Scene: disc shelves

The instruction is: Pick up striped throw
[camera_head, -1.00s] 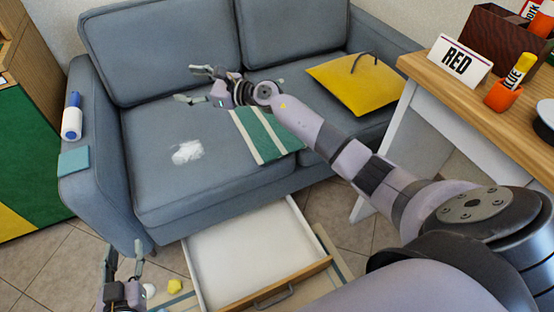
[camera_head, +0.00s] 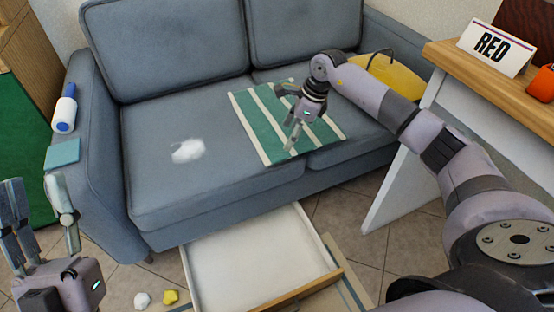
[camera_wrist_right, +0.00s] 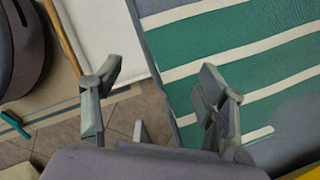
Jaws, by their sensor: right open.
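The striped throw (camera_head: 258,122), green with cream stripes, lies flat on the right part of the sofa seat, near its front edge. It fills much of the right wrist view (camera_wrist_right: 240,75). My right gripper (camera_head: 287,116) is over the throw in the head view, fingers spread and empty. In the right wrist view, my right gripper (camera_wrist_right: 157,95) has one finger over the throw and the other over the floor and drawer side. Whether a finger touches the cloth cannot be told. My left gripper (camera_head: 38,190) is open and empty at the lower left, away from the throw.
A white drawer (camera_head: 255,255) stands open in front. A wooden-topped table (camera_head: 470,65) with a RED sign (camera_head: 495,46) is at right. A bottle (camera_head: 65,110) rests on the left armrest.

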